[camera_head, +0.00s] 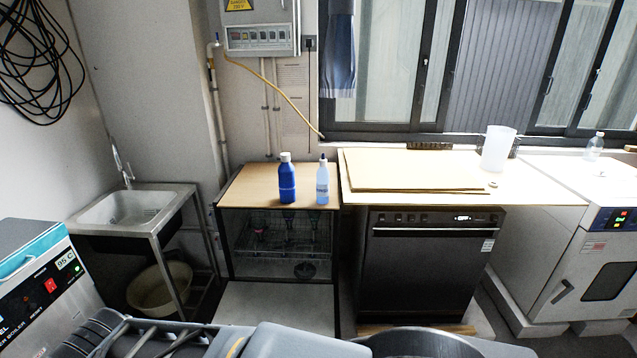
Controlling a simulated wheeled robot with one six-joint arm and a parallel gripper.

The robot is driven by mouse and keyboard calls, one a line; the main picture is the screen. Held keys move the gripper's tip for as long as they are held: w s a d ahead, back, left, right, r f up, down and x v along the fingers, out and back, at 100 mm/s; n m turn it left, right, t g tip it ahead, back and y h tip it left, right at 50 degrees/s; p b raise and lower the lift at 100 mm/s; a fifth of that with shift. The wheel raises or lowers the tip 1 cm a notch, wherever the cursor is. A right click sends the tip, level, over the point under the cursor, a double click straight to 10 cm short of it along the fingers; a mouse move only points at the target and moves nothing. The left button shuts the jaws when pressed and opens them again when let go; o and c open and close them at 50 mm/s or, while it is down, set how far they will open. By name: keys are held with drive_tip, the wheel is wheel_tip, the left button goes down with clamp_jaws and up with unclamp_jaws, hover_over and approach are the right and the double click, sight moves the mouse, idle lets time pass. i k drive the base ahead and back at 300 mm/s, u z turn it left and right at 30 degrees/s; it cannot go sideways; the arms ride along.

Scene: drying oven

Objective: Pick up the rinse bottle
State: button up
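Two bottles stand upright side by side on a small wooden-topped table (245,188) left of centre. One is an opaque blue bottle (287,184) with a white cap. To its right is a slimmer, pale blue translucent bottle (322,186) with a narrow dark-tipped top. Their labels are too small to read, so I cannot tell for certain which is the rinse bottle. A small gap shows between them. Grey links of my own arm cross the bottom edge of the view, well apart from the bottles. My gripper is not visible.
A black dishwasher (425,265) under a pale counter stands right of the table, with flat boards (410,172) and a white pitcher (497,148) on top. A sink (125,208) is left. An oven (590,265) is far right. A yellow hose (275,85) hangs behind.

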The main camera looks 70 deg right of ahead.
sight(322, 174)
drive_tip(key=z, duration=0.65)
drive_tip(key=i, duration=0.95)
drive_tip(key=z, duration=1.45)
drive_tip(key=i, duration=0.45)
drive_tip(key=z, duration=0.3)
